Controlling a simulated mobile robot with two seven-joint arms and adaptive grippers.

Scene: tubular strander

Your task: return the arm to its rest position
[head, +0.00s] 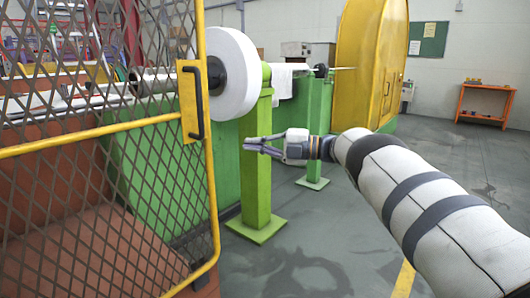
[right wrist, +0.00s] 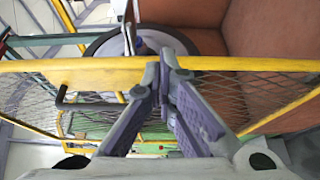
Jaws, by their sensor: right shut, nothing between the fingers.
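My right arm, in pale padded covers with dark bands, reaches in from the lower right of the head view. Its right gripper (head: 247,145) points left and appears just in front of a green post (head: 256,175). I cannot tell the gap between them. In the right wrist view the fingers of the right gripper (right wrist: 165,62) come together at their tips, shut and empty. Behind them runs the yellow frame of a mesh gate (right wrist: 225,64). My left gripper is not in view.
The yellow-framed mesh gate (head: 209,165) with its black handle (head: 197,103) stands at the left. A white reel (head: 232,75) is beside the green post. A yellow housing (head: 365,50) and an orange table (head: 485,100) stand behind. Open floor lies at the right.

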